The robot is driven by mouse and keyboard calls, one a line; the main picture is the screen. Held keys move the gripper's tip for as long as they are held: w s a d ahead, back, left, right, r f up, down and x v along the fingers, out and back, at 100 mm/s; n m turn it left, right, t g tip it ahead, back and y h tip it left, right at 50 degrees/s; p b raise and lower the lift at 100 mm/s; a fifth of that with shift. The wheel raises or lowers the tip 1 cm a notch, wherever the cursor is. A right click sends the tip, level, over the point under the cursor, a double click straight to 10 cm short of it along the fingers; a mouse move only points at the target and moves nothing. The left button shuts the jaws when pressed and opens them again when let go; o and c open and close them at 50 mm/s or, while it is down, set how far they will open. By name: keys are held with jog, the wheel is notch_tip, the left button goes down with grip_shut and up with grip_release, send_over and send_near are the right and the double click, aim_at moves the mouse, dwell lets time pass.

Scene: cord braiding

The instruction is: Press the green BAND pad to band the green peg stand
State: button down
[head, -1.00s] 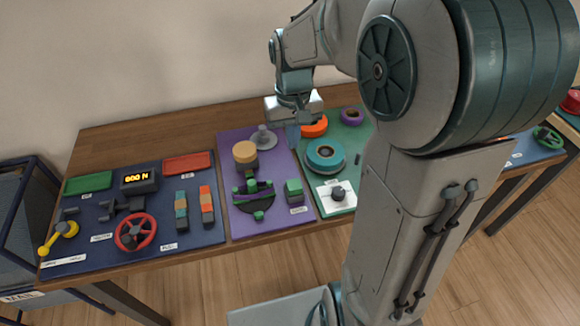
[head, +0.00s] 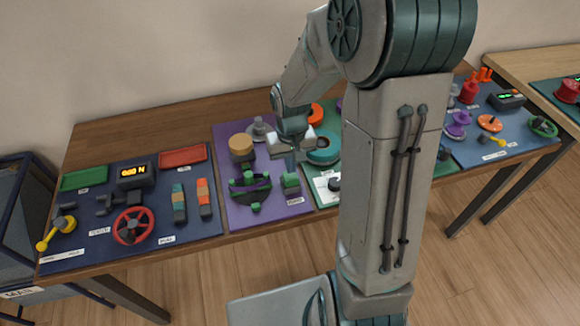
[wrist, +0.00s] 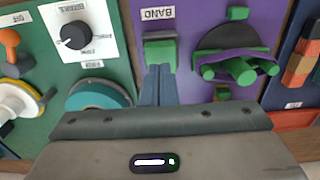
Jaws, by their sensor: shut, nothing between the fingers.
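The green BAND pad (head: 291,184) sits at the front right of the purple mat, with its label in front of it. In the wrist view the pad (wrist: 160,52) lies just beyond my fingertips. The green peg stand (head: 250,190), a dark rounded base with green pegs, stands left of the pad; it shows at right in the wrist view (wrist: 235,66). My gripper (head: 291,168) is shut and empty, pointing down over the pad. Its fingertips (wrist: 160,70) overlap the pad's edge in the picture; I cannot tell whether they touch it.
A dial on a white plate (wrist: 88,38) and a teal disc (head: 322,147) are on the green mat beside the pad. A tan cylinder (head: 241,142) stands behind the peg stand. The blue mat (head: 95,213) at left holds a red wheel and levers.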

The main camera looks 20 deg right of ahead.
aim_at(291, 176)
jog(key=shift+f, duration=0.9)
notch_tip(291, 176, down, 2)
jog(key=shift+f+b, duration=0.1)
jog(key=shift+b, duration=0.9)
jog(key=shift+s, duration=0.1)
jog(key=shift+r, duration=0.2)
jog(key=shift+r+p, duration=0.3)
jog(key=shift+p, duration=0.1)
notch_tip(291, 176, up, 13)
jog(key=p, duration=0.2)
jog(key=shift+r, duration=0.2)
